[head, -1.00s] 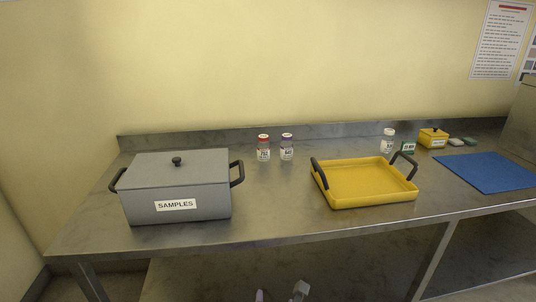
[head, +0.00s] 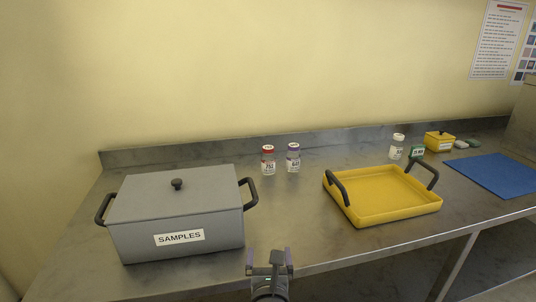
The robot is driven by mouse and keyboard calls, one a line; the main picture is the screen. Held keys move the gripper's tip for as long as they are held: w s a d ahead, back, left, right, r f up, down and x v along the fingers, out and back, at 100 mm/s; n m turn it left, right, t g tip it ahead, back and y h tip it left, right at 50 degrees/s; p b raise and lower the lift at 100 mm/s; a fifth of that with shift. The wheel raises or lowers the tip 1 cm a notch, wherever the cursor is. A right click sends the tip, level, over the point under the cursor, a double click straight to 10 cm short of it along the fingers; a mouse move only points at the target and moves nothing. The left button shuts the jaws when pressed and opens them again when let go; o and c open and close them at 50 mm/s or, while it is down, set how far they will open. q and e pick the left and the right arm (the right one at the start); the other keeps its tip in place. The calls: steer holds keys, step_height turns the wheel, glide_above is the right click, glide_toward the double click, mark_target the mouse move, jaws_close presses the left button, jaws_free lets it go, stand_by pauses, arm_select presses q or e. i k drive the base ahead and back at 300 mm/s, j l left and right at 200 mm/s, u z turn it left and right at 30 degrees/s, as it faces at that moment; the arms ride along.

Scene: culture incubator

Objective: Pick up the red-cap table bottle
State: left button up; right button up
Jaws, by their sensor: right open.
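The red-cap bottle (head: 268,160) stands upright on the steel table, near the back wall, with a white label. A purple-cap bottle (head: 293,158) stands close to its right, a small gap between them. My right gripper (head: 269,257) is at the bottom centre of the head view, at the table's front edge, with its fingers apart and nothing between them. It is well short of the red-cap bottle, roughly in line with it. My left gripper is not in view.
A grey lidded box labelled SAMPLES (head: 178,215) stands on the left. A yellow tray (head: 383,196) with black handles is on the right. Farther right are a white-cap bottle (head: 397,147), a small yellow box (head: 439,141) and a blue mat (head: 497,174).

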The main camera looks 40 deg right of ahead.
mark_target(268, 159)
steer(key=i+l, duration=0.4)
steer(key=l, duration=0.15)
steer(key=i+l, duration=0.45)
steer(key=l, duration=0.1)
